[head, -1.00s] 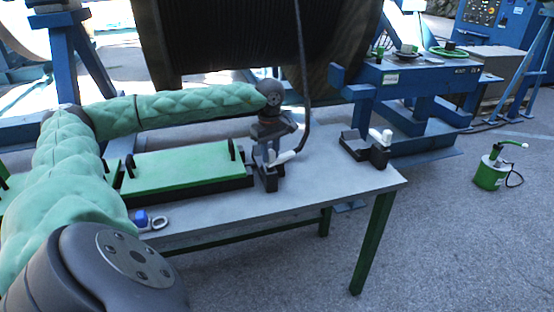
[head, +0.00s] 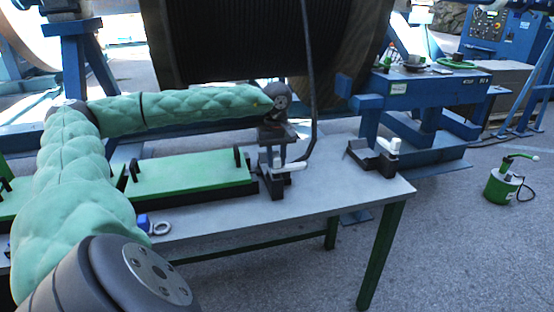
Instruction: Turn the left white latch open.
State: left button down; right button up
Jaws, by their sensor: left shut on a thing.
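The left white latch (head: 290,167) sits on a black clamp block (head: 272,187) near the middle of the table, beside the green panel. Its handle lies nearly level, pointing right. My left gripper (head: 274,160) reaches down over the block from above, shut on the latch. The fingers partly hide the latch's left end, and the exact grip is small in view. The right white latch (head: 394,145) stands upright on its own black block (head: 378,160) near the table's right end. My right gripper is not in view.
The grey table (head: 330,190) carries a green panel (head: 190,173) with black handles, a blue piece (head: 143,222) and a metal ring (head: 160,228). A black cable (head: 309,80) hangs beside my left gripper. The large cable reel (head: 240,40) stands behind. The table is clear between the blocks.

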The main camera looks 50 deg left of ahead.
pick_arm(q)
jog(key=shift+r, duration=0.1)
jog(key=c, duration=1.2)
grip_release()
jog(key=shift+o, duration=0.2)
jog(key=shift+r, duration=3.85)
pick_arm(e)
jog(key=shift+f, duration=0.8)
